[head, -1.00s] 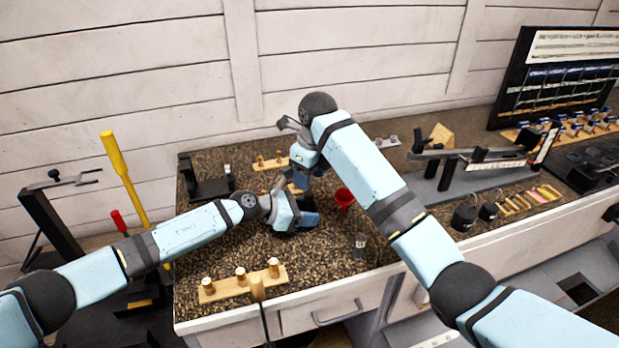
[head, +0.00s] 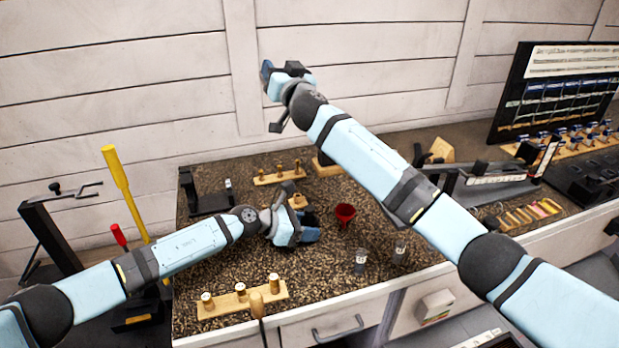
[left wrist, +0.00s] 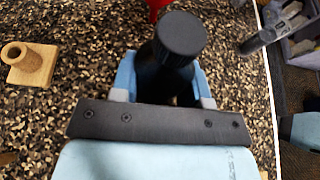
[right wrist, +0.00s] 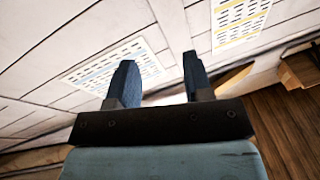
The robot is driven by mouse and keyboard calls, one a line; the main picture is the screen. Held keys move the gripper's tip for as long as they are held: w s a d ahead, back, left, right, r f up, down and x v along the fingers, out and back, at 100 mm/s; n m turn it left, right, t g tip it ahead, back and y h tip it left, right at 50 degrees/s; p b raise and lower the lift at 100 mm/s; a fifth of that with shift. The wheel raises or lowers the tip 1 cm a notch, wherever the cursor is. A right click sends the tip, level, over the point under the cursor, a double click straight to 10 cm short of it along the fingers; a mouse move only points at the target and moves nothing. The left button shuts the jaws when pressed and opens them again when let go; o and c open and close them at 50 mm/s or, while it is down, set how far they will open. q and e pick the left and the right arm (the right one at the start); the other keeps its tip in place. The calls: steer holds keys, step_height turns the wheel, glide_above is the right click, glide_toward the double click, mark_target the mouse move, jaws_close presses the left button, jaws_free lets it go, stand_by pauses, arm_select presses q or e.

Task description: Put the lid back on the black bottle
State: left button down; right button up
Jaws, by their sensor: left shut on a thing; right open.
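My left gripper (head: 308,228) is low over the speckled bench top and shut on the black bottle (left wrist: 150,72). In the left wrist view the bottle is between the blue fingers, with a ribbed black lid (left wrist: 181,36) on its top. The lid appears seated, but I cannot tell how tightly. In the head view the bottle is mostly hidden by the gripper. My right gripper (head: 270,75) is raised high in front of the white wall, well away from the bottle. Its fingers are apart and empty in the right wrist view (right wrist: 158,82).
A red funnel cup (head: 345,213) stands just right of the left gripper. Wooden racks with pegs stand at the front (head: 243,300) and back (head: 278,175). Clear small glasses (head: 360,262) are near the front edge. A dark stand (head: 208,200) is at the back left.

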steer(key=s+a+f+n+g+y, duration=0.1)
steer(key=s+a+n+g+y, duration=0.5)
steer(key=n, duration=0.9)
steer(key=s+a+f+n+g+y, duration=0.3)
steer(key=n+g, duration=0.5)
steer(key=n, duration=0.7)
steer(key=n+g+h, duration=0.5)
steer(key=n+h, duration=1.3)
steer(key=n, duration=0.2)
glide_above(310, 208)
steer(key=f, duration=1.5)
steer(key=shift+a+f, duration=0.35)
steer(key=shift+d, duration=0.35)
steer(key=shift+f, duration=0.1)
steer(key=shift+f, duration=3.95)
